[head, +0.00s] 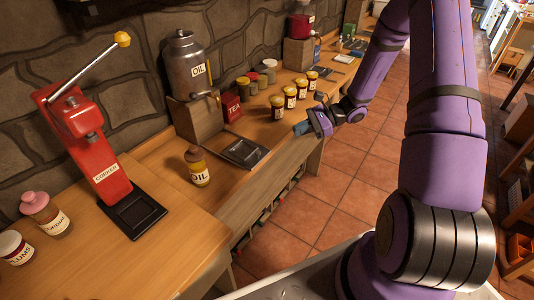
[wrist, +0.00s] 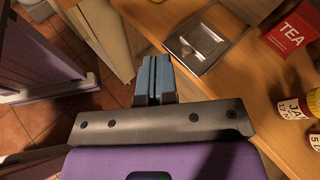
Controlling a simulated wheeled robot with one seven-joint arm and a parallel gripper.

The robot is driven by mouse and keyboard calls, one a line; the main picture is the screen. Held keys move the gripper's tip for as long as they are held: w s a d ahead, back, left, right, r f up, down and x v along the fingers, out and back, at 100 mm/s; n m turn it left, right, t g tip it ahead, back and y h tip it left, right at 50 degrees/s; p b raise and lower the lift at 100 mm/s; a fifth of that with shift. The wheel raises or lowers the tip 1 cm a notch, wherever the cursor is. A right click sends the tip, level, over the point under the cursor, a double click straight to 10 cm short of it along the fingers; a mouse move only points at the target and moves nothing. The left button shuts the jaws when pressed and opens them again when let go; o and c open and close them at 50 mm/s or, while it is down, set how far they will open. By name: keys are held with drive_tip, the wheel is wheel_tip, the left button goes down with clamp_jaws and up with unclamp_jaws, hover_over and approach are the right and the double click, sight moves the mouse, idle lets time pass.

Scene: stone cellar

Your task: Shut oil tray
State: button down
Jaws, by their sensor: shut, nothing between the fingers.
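The oil tray (head: 245,152) is a dark, flat, square tray on the wooden counter. In the wrist view the tray (wrist: 207,38) shows a dark rim and a shiny inside, just ahead and right of my fingers. My gripper (head: 300,128) is shut and empty, near the counter's front edge, to the right of the tray in the head view. Its blue fingers (wrist: 153,80) are pressed together and appear apart from the tray.
A red tea box (head: 232,108) stands behind the tray, with several labelled jars (head: 278,107) to its right. An oil bottle (head: 197,166) stands left of the tray. A red corker (head: 92,145) is further left. Open tiled floor (head: 335,185) lies in front of the counter.

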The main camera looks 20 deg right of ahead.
drive_tip(key=d+f+m+t, duration=0.2)
drive_tip(key=f+m+t, duration=0.1)
drive_tip(key=f, duration=0.3)
drive_tip(key=d+f+m+t, duration=0.2)
drive_tip(key=f+m, duration=0.2)
drive_tip(key=f, duration=0.2)
approach(246, 148)
drive_tip(key=s+a, duration=0.1)
drive_tip(key=s+a+r, duration=0.1)
drive_tip(key=s+a, duration=0.1)
drive_tip(key=shift+s, duration=0.35)
drive_tip(key=shift+a, duration=0.1)
drive_tip(key=w+a, duration=0.1)
drive_tip(key=w, duration=0.2)
drive_tip(key=w+a, duration=0.4)
drive_tip(key=w, duration=0.1)
drive_tip(key=shift+w+a, duration=0.1)
drive_tip(key=shift+w, duration=0.25)
drive_tip(key=shift+w+a+r, duration=0.1)
drive_tip(key=shift+w+a, duration=0.1)
drive_tip(key=shift+w, duration=0.1)
